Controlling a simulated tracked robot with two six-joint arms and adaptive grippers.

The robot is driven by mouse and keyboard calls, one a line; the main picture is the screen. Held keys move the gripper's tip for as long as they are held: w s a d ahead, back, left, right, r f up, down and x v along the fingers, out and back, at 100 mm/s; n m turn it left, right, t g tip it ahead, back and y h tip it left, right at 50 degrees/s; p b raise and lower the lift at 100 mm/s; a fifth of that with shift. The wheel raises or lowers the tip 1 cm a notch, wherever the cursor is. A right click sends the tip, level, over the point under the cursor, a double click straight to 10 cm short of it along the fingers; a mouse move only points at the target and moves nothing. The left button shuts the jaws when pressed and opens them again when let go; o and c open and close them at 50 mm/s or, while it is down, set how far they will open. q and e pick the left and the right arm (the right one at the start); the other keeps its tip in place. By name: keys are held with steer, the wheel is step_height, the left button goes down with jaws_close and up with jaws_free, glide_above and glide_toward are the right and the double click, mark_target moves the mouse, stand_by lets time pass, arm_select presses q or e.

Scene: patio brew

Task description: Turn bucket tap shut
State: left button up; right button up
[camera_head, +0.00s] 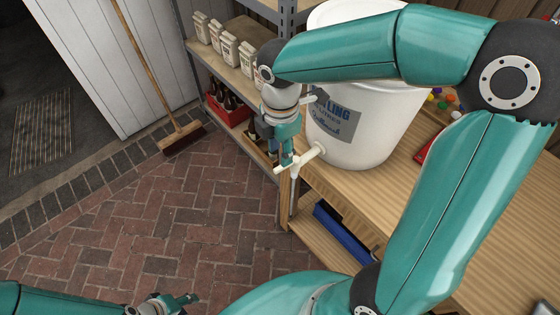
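The white bucket (385,140) with a grey printed label stands on the wooden bench at its left edge. Its white tap (309,158) sticks out low on the bucket's left side, over the bench edge, with a thin tube hanging below it. My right gripper (288,158) points down right at the tap's outer end, at its small lever (281,169). Whether it touches or grips the lever is hard to tell, as the fingers overlap it. My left gripper (182,301) is low at the bottom edge, far from the tap, with nothing visible in it.
The wooden bench (480,205) carries the bucket; a blue object (343,235) lies on its lower shelf. A shelf unit (232,52) with cartons and a red bottle crate (228,108) stands behind. A broom (180,136) leans at the back. The brick floor (140,220) is open at left.

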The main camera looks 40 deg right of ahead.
mark_target(280, 167)
steer(key=shift+f, duration=2.75)
jaws_close()
